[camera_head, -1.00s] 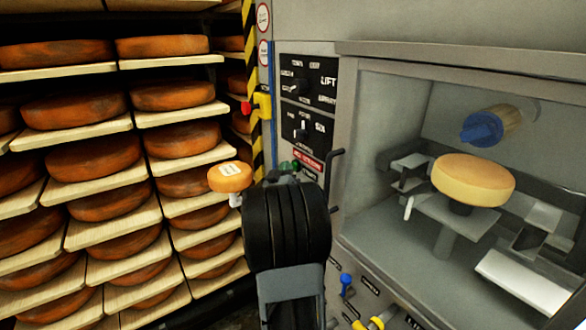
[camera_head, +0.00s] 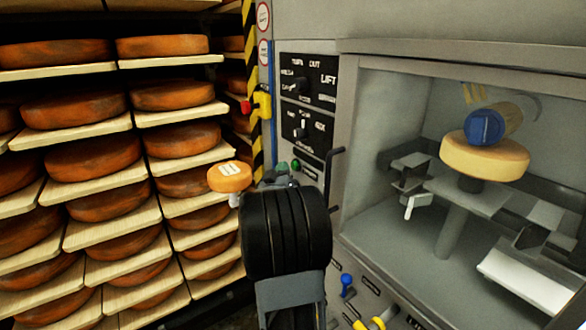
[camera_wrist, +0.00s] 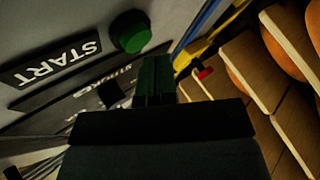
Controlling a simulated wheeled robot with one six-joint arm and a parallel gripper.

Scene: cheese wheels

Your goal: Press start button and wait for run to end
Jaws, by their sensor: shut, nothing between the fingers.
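The green start button (camera_wrist: 131,31) sits on the machine's grey panel beside a black START label (camera_wrist: 58,58) in the wrist view. It also shows small in the head view (camera_head: 296,165). My gripper (camera_wrist: 154,62) is shut and empty, its fingertips just beside and below the button in the picture, apparently apart from it. In the head view my gripper (camera_head: 283,171) is partly hidden behind my arm. Inside the machine chamber, a pale cheese wheel (camera_head: 484,162) sits raised on a pedestal, under a blue-ended roller (camera_head: 485,127).
Racks of orange cheese wheels (camera_head: 92,157) on wooden boards (camera_head: 103,183) fill the left. A yellow box with a red button (camera_head: 260,105) stands by the striped post. A black handle (camera_head: 334,160) sticks out right of my gripper. Blue (camera_head: 346,280) and yellow (camera_head: 375,324) valves are below.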

